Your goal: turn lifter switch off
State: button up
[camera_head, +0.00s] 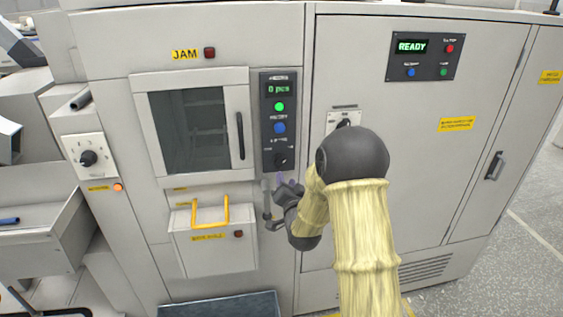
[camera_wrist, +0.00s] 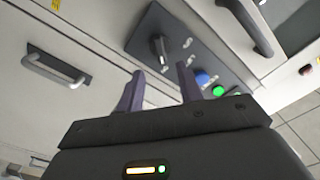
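A black rotary knob (camera_head: 281,158) sits at the bottom of a dark control panel (camera_head: 266,138), below a blue and a green button. Its label is too small to read surely; I take it for the lifter switch. In the wrist view the knob (camera_wrist: 160,48) stands on the dark panel, ahead of the fingers and clear of them. Its exact setting is hard to tell. My gripper (camera_head: 274,192) is just below the panel in the head view. In the wrist view my gripper (camera_wrist: 159,86) has its two fingers apart, with nothing between them.
A window door (camera_head: 195,125) with a black handle is left of the panel. A bin with a yellow handle (camera_head: 212,240) is below it. Another rotary switch (camera_head: 88,158) is at far left. My arm partly covers the cabinet (camera_head: 440,180) on the right.

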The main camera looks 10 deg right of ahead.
aim_at(281, 165)
jog(key=w+p, duration=0.3)
jog(key=w, duration=0.6)
jog(key=shift+w, duration=0.2)
grip_shut()
